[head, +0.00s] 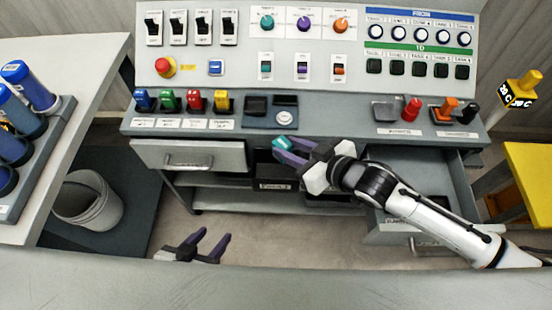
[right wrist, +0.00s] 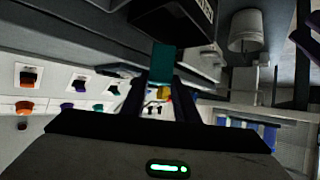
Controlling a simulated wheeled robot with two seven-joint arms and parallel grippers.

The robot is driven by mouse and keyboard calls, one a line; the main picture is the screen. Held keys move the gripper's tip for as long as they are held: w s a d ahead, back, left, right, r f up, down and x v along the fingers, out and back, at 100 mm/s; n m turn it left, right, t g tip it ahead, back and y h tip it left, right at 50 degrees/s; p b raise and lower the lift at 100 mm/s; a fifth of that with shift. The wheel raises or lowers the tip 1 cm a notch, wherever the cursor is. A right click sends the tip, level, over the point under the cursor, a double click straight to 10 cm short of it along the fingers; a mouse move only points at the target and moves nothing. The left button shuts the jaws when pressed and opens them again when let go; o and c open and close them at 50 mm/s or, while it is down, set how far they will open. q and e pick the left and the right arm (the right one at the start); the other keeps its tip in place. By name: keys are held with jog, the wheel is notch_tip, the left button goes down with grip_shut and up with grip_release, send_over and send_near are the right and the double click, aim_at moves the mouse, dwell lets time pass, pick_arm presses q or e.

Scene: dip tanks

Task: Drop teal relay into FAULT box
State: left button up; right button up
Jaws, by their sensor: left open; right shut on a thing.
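The teal relay (head: 285,142) is between the fingertips of my right gripper (head: 282,150), which is shut on it. The relay also shows in the right wrist view (right wrist: 163,60) as a teal block between the fingers. The dark box with a white label (head: 273,185), seemingly the FAULT box, sits below the console front, under and slightly left of the right gripper. In the right wrist view a dark labelled box (right wrist: 178,20) shows just beyond the relay. The box's inside is hidden. My left gripper (head: 215,236) is open and empty, low near the front edge.
The console (head: 330,75) carries switches, knobs and coloured plugs above the box. A closed drawer (head: 190,158) is left of the box; an open drawer (head: 430,225) is at right. A bucket (head: 88,205) stands on the floor at left, near a rack of blue cylinders (head: 35,150).

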jog(key=shift+s+f+b, duration=0.15)
jog(key=shift+f+b, duration=1.15)
jog(key=shift+f, duration=1.25)
pick_arm(q)
jog(key=f, duration=0.2)
jog(key=shift+s+f, duration=0.2)
jog(key=shift+f, duration=0.2)
pick_arm(e)
jog(key=o, duration=1.2)
jog(key=shift+c, duration=0.2)
pick_arm(q)
jog(key=shift+s+r, duration=0.2)
pick_arm(e)
jog(key=v, duration=1)
jog(key=shift+s, duration=0.15)
